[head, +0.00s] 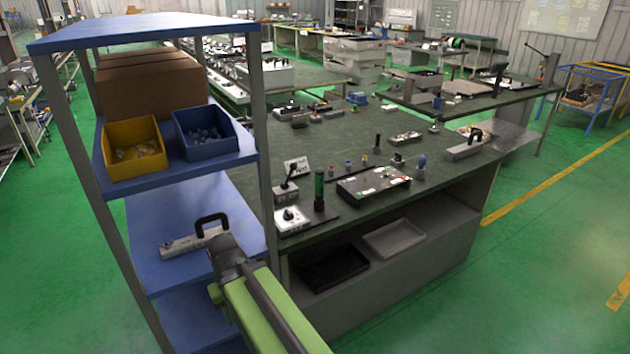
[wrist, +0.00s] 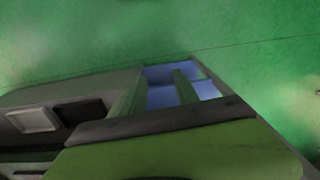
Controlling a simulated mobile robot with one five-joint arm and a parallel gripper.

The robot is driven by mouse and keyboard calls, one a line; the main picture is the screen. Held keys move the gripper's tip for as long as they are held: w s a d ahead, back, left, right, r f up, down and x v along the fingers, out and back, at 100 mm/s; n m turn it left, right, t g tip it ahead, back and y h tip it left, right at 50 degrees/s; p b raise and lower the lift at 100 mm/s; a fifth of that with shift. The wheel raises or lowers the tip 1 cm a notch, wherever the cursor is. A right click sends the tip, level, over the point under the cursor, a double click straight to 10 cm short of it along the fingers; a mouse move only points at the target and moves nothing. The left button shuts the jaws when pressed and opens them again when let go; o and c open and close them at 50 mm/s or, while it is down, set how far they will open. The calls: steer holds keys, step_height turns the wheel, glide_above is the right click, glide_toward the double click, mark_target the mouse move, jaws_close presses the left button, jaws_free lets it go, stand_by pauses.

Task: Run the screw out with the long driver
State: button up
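A tall green-handled tool (head: 319,188), perhaps the long driver, stands upright at the front left of the green bench in the head view. A pale block with a black handle (head: 195,242) lies on the blue shelf. Another black-handled block (head: 465,148) lies at the bench's right end. I cannot tell which piece holds the screw. My green and dark arm reaches up from the bottom of the head view, its end overlapping the shelf edge.
The blue shelf rack (head: 180,206) stands beside the bench (head: 350,130). A yellow bin (head: 133,165) and a blue bin (head: 206,146) sit on it. A dark tray (head: 334,268) and a grey tray (head: 394,238) lie under the bench.

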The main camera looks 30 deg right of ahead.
steer(key=shift+s+a+r, duration=0.1)
steer(key=shift+a+r, duration=0.05)
steer(key=shift+o, duration=0.4)
steer(key=shift+a, duration=0.1)
